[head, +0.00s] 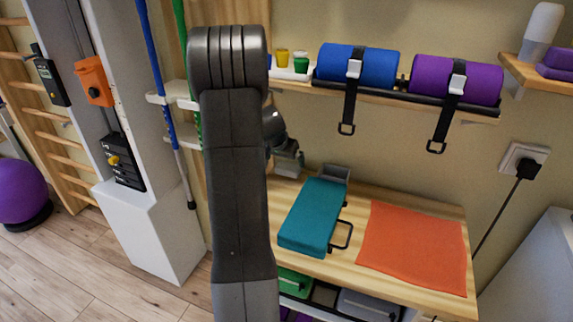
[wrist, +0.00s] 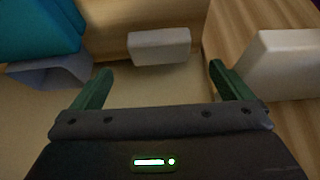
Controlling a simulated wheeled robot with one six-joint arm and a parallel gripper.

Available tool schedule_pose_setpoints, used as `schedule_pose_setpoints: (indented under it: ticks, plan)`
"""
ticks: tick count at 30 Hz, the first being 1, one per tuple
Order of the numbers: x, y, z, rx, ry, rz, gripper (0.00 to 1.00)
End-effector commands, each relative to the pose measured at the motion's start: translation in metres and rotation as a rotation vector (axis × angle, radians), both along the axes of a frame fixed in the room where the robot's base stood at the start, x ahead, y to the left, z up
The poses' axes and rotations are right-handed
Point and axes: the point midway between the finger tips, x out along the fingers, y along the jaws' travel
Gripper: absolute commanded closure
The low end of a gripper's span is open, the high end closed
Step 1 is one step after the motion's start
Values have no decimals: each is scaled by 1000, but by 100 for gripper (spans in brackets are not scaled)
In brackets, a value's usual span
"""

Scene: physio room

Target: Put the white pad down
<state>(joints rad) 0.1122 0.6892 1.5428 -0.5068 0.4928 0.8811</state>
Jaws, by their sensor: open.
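My gripper (wrist: 160,68) is open, with its two green fingers apart and nothing between them. In the wrist view a small white block (wrist: 159,46) sits beyond the fingertips, roughly centred between them. A larger white block (wrist: 286,65) is at the right edge, outside the right finger. I cannot tell which of them is the white pad. In the head view my gripper (head: 287,162) is small and partly hidden behind my arm, above the back left of the wooden bench (head: 372,191). I cannot make out either white block there.
A teal cushion (head: 312,214) lies on the bench, with a grey holder (head: 335,173) behind it. An orange cloth (head: 415,247) lies to its right. Above, a shelf holds a blue roll (head: 357,67) and a purple roll (head: 457,80) with hanging straps.

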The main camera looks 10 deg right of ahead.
Motion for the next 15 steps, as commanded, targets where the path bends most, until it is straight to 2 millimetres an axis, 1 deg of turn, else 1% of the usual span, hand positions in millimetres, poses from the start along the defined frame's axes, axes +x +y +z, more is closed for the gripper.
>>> schedule_pose_setpoints:
  ticks: [1,6,10,15]
  plan:
    - [-3,3,11,-1,-4,2,2]
    - [-16,11,34,0,-2,0,2]
    - [-21,15,45,-1,-1,1,2]
    - [-24,16,50,0,0,1,2]
